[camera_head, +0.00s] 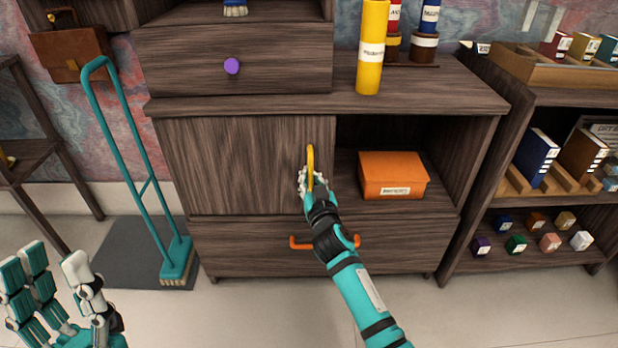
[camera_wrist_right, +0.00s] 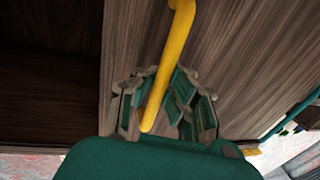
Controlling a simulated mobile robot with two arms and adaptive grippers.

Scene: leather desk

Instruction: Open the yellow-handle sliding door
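The sliding door (camera_head: 235,165) is a dark wood-grain panel covering the left half of the cabinet's middle level. Its yellow handle (camera_head: 310,160) is an upright bar near the door's right edge. My right gripper (camera_head: 312,182) is at the lower part of the handle, with fingers on both sides of it. In the right wrist view the yellow handle (camera_wrist_right: 180,45) runs down between the fingers of the right gripper (camera_wrist_right: 165,95); firm contact cannot be made out. My left gripper (camera_head: 50,270) is open and empty at the lower left, far from the door.
The compartment right of the door is uncovered and holds an orange box (camera_head: 392,175). A drawer with an orange handle (camera_head: 300,243) lies below, partly behind my right arm. A yellow cylinder (camera_head: 371,50) stands on top. A teal broom (camera_head: 150,185) stands left of the cabinet.

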